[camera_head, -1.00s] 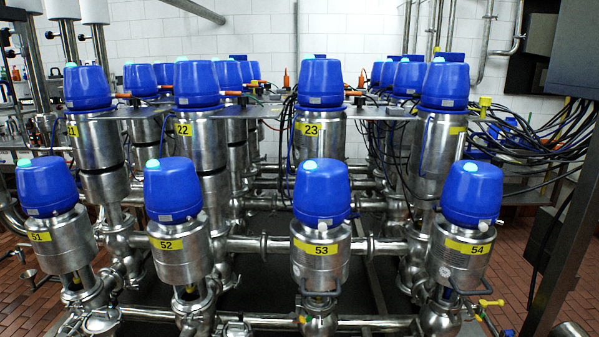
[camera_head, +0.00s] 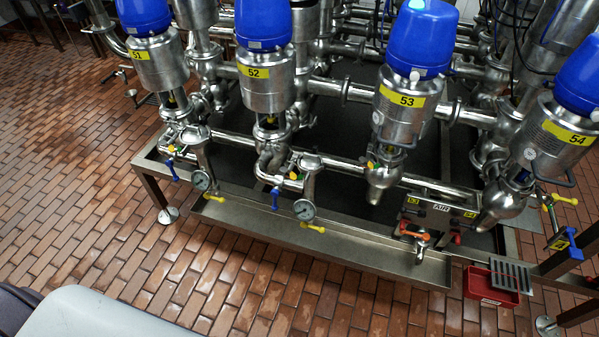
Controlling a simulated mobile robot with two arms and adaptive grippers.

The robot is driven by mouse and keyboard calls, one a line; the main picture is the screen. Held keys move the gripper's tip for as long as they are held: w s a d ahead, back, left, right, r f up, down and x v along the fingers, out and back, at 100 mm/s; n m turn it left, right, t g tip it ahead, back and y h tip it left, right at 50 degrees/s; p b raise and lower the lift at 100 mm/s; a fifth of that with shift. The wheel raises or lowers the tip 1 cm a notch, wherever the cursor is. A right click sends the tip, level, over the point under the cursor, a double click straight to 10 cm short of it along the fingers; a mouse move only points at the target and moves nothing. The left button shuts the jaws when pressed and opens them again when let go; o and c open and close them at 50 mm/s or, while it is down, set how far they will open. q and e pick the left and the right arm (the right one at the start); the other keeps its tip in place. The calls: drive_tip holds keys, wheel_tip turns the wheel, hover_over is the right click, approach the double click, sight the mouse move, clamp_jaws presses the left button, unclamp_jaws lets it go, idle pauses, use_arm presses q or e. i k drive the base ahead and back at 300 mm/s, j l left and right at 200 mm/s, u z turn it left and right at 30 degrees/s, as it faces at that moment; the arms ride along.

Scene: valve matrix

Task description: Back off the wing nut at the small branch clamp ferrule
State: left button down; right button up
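Neither of my grippers is in view. Small branch fittings hang from the pipework under valve 51 (camera_head: 158,70) and valve 52 (camera_head: 265,82). A short capped branch (camera_head: 382,180) hangs under valve 53 (camera_head: 404,105). A larger one (camera_head: 503,201) is under valve 54 (camera_head: 556,138). The wing nut and its ferrule are too small to pick out among these fittings.
A steel drip tray (camera_head: 330,240) runs along the front of the frame. A labelled AIR panel (camera_head: 440,210) and an orange-handled tap (camera_head: 421,240) are at the right. A red box (camera_head: 492,286) is beside the tray. The brick floor (camera_head: 90,215) in front is mostly clear.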

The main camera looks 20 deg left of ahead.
sight(283, 170)
drive_tip(key=i+j+z, duration=0.15)
drive_tip(key=j, duration=0.25)
drive_tip(key=i+j+z, duration=0.15)
drive_tip(key=j, duration=0.2)
drive_tip(key=j+z, duration=0.1)
drive_tip(key=j, duration=0.3)
drive_tip(key=i+j+z, duration=0.15)
drive_tip(key=j, duration=0.3)
